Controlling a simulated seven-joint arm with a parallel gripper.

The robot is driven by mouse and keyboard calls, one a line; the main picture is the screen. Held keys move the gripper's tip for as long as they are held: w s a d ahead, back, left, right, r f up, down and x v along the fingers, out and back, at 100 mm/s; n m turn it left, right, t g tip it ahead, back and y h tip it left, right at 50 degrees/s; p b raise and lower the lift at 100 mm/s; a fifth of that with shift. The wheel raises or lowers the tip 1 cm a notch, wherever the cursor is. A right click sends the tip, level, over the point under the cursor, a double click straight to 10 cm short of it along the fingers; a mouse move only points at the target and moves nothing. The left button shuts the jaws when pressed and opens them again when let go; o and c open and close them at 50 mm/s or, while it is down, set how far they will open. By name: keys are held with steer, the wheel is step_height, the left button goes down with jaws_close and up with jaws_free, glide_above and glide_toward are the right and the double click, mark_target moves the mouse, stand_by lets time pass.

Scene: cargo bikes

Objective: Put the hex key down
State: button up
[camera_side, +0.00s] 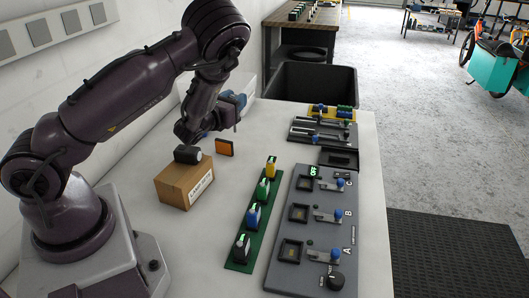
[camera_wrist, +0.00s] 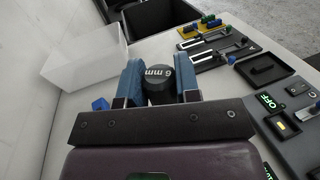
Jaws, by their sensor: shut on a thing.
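My gripper (camera_side: 233,106) is at the far left part of the table, in front of the white bin. In the wrist view my gripper (camera_wrist: 158,85) has its two blue fingers shut on the hex key (camera_wrist: 158,88). Only the round black top of the key, marked "6 mm", shows clearly between the fingers.
A white bin (camera_wrist: 88,62) stands beyond the fingers. A cardboard box (camera_side: 184,186), an orange block (camera_side: 224,147), a green rail (camera_side: 240,262) with coloured handles and a grey panel (camera_side: 307,258) stand on the table. A black tray (camera_side: 338,158) and grey rack (camera_side: 318,136) lie farther back.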

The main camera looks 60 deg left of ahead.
steer(key=d+r, duration=0.1)
steer(key=d, duration=0.4)
steer(key=shift+n+g+y, duration=0.4)
steer(key=shift+n+y, duration=0.2)
steer(key=shift+n, duration=0.1)
steer(key=shift+w+a+f, duration=1.25)
steer(key=shift+w+f, duration=0.55)
steer(key=shift+f, duration=0.35)
steer(key=shift+w+a+f, duration=1.3)
steer(key=shift+w+f, duration=0.55)
steer(key=shift+f, duration=0.3)
steer(key=shift+w+a+f, duration=1.25)
steer(key=shift+w+f, duration=0.55)
steer(key=shift+f, duration=0.35)
steer(key=shift+f, duration=0.15)
steer(key=o, duration=0.9)
